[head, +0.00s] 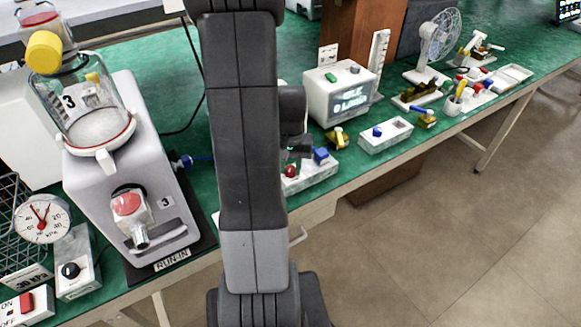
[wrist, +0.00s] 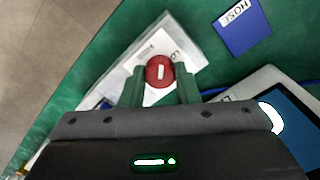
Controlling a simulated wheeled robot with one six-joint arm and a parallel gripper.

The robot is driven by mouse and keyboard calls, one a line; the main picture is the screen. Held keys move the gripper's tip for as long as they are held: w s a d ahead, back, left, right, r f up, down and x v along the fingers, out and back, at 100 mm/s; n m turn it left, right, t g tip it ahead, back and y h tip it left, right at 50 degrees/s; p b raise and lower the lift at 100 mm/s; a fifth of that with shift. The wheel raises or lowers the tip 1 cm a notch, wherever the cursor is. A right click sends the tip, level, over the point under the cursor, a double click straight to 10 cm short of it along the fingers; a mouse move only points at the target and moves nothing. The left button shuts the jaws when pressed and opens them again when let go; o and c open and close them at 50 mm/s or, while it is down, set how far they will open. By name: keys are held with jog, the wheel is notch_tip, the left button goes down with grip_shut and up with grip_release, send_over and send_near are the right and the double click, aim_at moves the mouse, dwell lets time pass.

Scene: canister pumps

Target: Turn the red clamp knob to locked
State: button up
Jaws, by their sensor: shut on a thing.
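The red clamp knob (wrist: 159,72) is round with a white bar mark and sits on a white block (wrist: 190,45) with printed lettering. In the wrist view the bar points nearly straight up the picture. My gripper (wrist: 160,80) has its two green fingers on either side of the knob and is shut on it. In the head view the knob (head: 290,171) shows low on its block (head: 312,178), beside my arm, which hides part of the block. The lettering is too small to read.
A blue plate marked HOSE (wrist: 243,28) lies near the block. A canister pump numbered 3 (head: 120,180) stands left of my arm. The bench's front edge is close.

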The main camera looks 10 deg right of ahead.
aim_at(290, 168)
jog(key=m, duration=0.4)
jog(key=shift+m+b, duration=0.3)
jog(key=shift+m, duration=1.9)
jog(key=o, duration=1)
jog(key=shift+c, duration=0.2)
notch_tip(290, 168, up, 14)
jog(key=shift+f, duration=0.1)
